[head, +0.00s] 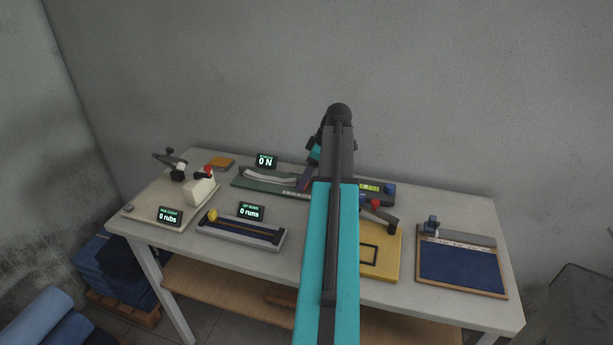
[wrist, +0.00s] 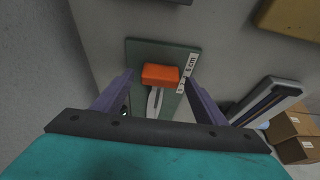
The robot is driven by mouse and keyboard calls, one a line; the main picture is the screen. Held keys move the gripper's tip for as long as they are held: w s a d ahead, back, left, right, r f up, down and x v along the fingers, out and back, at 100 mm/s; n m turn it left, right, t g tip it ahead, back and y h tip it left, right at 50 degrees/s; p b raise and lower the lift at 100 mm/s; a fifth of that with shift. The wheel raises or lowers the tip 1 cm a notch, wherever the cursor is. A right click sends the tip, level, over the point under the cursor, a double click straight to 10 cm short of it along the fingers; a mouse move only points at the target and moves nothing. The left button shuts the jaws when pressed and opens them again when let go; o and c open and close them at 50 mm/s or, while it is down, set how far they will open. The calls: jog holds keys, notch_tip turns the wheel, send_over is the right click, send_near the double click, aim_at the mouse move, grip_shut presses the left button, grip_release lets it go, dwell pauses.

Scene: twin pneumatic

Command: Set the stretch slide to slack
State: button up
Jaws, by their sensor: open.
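The stretch slide appears as an orange block (wrist: 160,75) on a green base (wrist: 141,51) in the wrist view. A pale strip (wrist: 153,103) runs from it toward my gripper's palm, and a white scale marked in cm lies along one edge. My gripper (wrist: 159,79) is open, with one purple finger on each side of the block and visible gaps; whether it is down at block height I cannot tell. In the head view my gripper (head: 306,177) is partly behind my arm, over the right part of the green base (head: 245,184). The orange block is hidden there.
A display (head: 265,161) reads 0 N behind the green base. A rub device (head: 150,205) stands left and a zip rig (head: 240,232) in front. A yellow board (head: 388,260) and a blue panel (head: 460,266) lie right. A grey wall rises behind the table.

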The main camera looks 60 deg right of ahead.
jog(key=b+v, duration=0.2)
jog(key=v, duration=1.2)
jog(key=shift+f, duration=0.1)
dwell(0.6)
